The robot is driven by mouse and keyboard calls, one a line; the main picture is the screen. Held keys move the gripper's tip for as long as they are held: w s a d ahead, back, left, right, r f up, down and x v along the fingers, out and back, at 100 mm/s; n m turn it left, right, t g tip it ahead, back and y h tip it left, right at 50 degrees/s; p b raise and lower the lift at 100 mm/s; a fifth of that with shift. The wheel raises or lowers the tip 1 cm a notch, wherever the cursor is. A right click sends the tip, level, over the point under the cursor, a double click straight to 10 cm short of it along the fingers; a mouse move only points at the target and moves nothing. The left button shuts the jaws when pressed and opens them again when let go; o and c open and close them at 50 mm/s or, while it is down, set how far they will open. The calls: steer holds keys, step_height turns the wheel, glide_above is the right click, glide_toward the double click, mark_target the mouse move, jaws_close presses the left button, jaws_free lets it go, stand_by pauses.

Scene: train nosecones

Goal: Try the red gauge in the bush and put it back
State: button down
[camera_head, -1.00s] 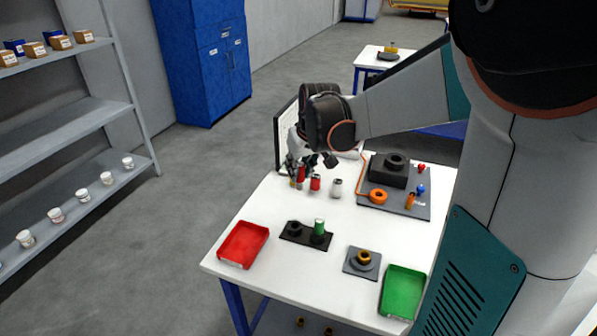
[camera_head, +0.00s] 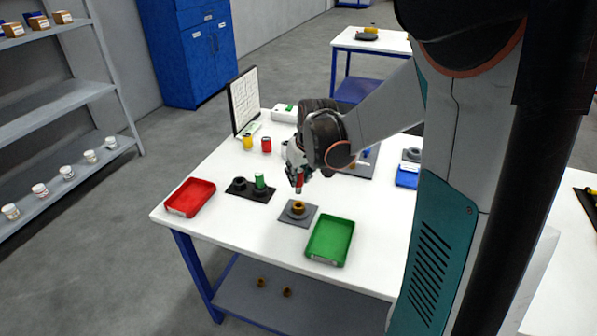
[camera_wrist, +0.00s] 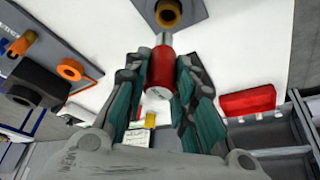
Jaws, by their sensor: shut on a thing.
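My gripper (camera_head: 298,176) is shut on the red gauge (camera_head: 298,184), a red cylinder with a thin grey tip. In the wrist view the gauge (camera_wrist: 160,68) sits between the fingers (camera_wrist: 160,84), its grey tip pointing toward the bush.
A red tray (camera_head: 190,197) is at the left, a green tray (camera_head: 330,240) at the right. A black stand (camera_head: 250,193) holds a green cylinder (camera_head: 260,181). White table is clear around the plate.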

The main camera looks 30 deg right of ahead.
mark_target(298, 186)
steer(key=shift+f+b, duration=1.75)
steer(key=shift+f, duration=0.65)
steer(key=shift+f, duration=0.2)
steer(key=shift+r, duration=0.2)
stand_by(0.4)
steer(key=shift+r+p, duration=2.7)
steer(key=shift+r, duration=0.95)
steer(key=shift+a+f, duration=0.1)
